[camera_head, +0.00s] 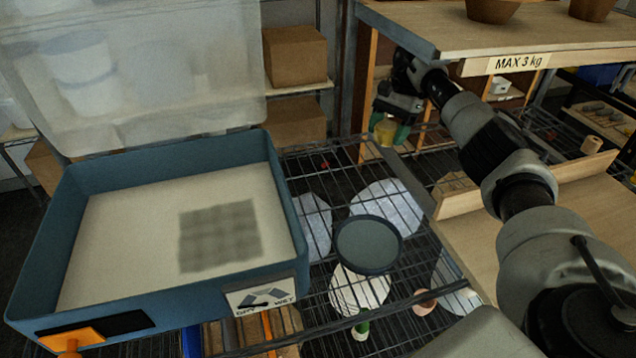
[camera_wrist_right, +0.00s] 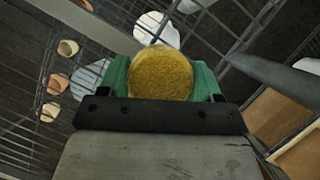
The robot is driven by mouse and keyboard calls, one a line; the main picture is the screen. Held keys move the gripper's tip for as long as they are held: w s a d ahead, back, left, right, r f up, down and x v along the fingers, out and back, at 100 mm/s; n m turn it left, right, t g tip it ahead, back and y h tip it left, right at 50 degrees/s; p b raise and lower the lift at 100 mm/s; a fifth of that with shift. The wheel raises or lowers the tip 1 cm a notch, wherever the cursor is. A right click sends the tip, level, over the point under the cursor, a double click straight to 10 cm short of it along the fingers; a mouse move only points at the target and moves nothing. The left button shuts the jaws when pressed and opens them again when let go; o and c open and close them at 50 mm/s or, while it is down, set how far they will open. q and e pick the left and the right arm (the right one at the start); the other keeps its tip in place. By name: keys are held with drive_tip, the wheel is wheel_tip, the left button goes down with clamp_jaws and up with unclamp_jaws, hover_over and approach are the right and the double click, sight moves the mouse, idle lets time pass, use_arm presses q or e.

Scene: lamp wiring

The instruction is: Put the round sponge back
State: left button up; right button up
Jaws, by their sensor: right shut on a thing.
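The round sponge (camera_wrist_right: 160,73) is yellow and sits between the green fingers of my right gripper (camera_wrist_right: 162,85) in the right wrist view. In the head view the sponge (camera_head: 385,131) shows small and yellow at the end of my right arm. My right gripper (camera_head: 391,130) is shut on it and holds it above the wire rack, near the shelf with the label. A round dark dish (camera_head: 367,244) stands on the wire rack, below and left of the gripper. My left gripper is not in view.
A blue box (camera_head: 182,299) with a pale bed and a raised clear lid (camera_head: 145,75) stands at left. A wooden board with a raised edge (camera_head: 530,190) lies at right. The labelled shelf (camera_head: 517,62) overhangs at upper right. Shards and small pots lie beneath the wire rack.

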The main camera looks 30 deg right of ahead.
drive_tip(key=a, duration=0.1)
drive_tip(key=s+a, duration=0.1)
drive_tip(key=a, duration=0.1)
drive_tip(key=a+p, duration=0.1)
drive_tip(key=a, duration=0.1)
drive_tip(key=shift+s+r, duration=0.25)
drive_tip(key=shift+s, duration=0.15)
drive_tip(key=p, duration=0.3)
hover_over(331, 190)
drive_tip(key=d, duration=0.2)
drive_tip(key=shift+w+a, duration=0.2)
drive_tip(key=shift+a+f, duration=0.15)
drive_tip(key=shift+f, duration=0.2)
wheel_tip(331, 190, down, 3)
drive_tip(key=shift+r, duration=0.1)
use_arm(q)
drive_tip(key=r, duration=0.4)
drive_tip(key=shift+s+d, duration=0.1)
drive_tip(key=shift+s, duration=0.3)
